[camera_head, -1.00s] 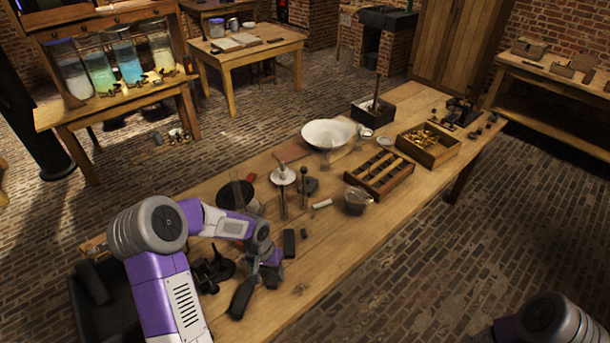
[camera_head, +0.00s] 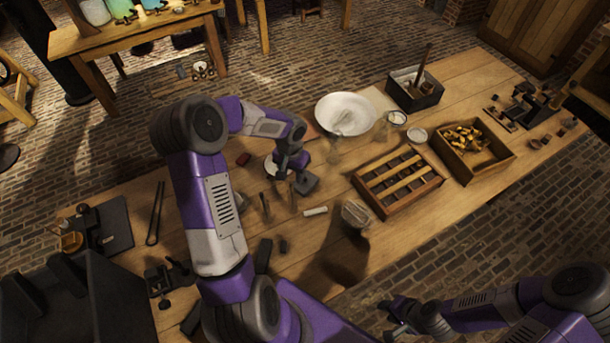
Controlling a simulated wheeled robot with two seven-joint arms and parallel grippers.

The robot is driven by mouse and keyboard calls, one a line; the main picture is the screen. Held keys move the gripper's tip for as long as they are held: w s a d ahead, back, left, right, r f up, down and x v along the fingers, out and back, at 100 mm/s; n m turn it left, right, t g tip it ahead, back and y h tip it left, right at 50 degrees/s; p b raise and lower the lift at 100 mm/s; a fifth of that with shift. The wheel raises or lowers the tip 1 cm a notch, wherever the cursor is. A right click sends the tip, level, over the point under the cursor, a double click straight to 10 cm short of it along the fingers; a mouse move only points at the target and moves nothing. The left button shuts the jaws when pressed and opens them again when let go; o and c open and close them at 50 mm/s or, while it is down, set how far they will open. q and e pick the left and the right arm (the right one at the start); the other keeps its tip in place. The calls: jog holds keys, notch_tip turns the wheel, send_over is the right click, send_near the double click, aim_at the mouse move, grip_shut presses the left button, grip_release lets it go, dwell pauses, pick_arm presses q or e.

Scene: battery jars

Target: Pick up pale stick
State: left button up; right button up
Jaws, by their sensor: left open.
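The pale stick (camera_head: 316,211) is a short whitish cylinder lying flat on the wooden table, near the middle. My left gripper (camera_head: 290,169) is open above the table, up and to the left of the stick, close to a white dish and a dark block. It is apart from the stick, and its fingertips are hard to make out against these things. My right gripper (camera_head: 388,318) is past the table's near edge, over the brick floor. Its fingers look spread, with nothing between them.
A glass jar (camera_head: 355,213) stands just right of the stick, and a slotted wooden rack (camera_head: 420,191) lies beyond it. A white bowl (camera_head: 368,114) stands behind. The dark block (camera_head: 306,184) is close above the stick. Bare table lies just below the stick.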

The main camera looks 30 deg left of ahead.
aim_at(291, 183)
pick_arm(q)
jog(key=f, duration=0.4)
jog(key=s+f, duration=0.1)
jog(key=f, duration=0.1)
jog(key=shift+f, duration=0.25)
jog(key=shift+w+f, duration=0.1)
jog(key=shift+f, duration=0.35)
grip_shut()
